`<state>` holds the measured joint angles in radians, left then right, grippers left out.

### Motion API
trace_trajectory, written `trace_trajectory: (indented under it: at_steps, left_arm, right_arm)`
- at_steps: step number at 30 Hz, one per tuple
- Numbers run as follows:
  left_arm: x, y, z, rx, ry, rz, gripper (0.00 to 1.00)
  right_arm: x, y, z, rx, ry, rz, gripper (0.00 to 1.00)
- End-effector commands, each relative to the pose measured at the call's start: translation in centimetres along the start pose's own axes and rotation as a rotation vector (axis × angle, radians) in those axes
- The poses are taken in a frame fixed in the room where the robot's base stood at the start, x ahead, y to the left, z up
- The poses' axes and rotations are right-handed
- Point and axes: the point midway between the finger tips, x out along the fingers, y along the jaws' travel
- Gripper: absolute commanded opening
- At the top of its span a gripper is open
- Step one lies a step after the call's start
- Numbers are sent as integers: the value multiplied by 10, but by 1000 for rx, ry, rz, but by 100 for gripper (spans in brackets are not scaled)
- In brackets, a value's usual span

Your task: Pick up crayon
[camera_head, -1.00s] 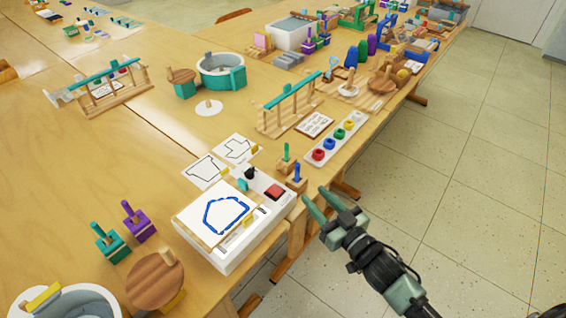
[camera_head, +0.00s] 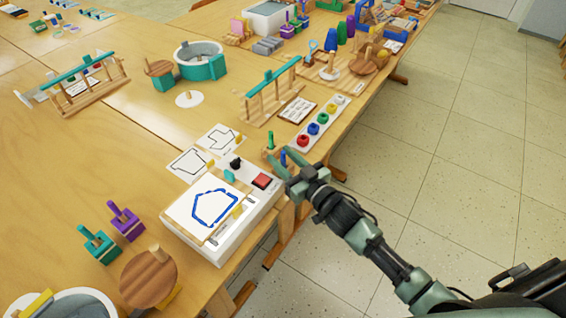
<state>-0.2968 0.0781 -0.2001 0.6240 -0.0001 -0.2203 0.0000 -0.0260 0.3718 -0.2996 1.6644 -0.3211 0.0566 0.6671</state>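A blue crayon (camera_head: 283,158) stands upright in a small holder at the right edge of the table, partly hidden by my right gripper. A green crayon (camera_head: 270,140) stands upright in a wooden block just behind it. My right gripper (camera_head: 282,161) is open at the blue crayon, with its fingers on either side or very close. I cannot tell whether they touch it. My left gripper is not in view.
A white drawing box (camera_head: 222,251) with a blue-outlined sheet and a red button (camera_head: 262,181) stands left of the gripper. A white tray (camera_head: 345,101) of coloured pots and a wooden rack (camera_head: 271,93) lie behind. Open floor is on the right.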

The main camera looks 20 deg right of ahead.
Motion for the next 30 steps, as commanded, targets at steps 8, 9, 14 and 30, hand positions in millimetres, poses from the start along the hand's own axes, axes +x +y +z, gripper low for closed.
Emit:
trace_trajectory:
  at_steps: [8,9,14,30]
  left_arm:
    - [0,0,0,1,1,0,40]
    - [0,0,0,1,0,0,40]
    - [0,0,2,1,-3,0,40]
    - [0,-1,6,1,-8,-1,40]
  right_arm:
    - [0,0,0,0,0,0,0]
    - [-1,0,0,0,0,0,0]
    - [-1,0,0,0,0,0,0]
    - [-1,0,0,0,0,0,0]
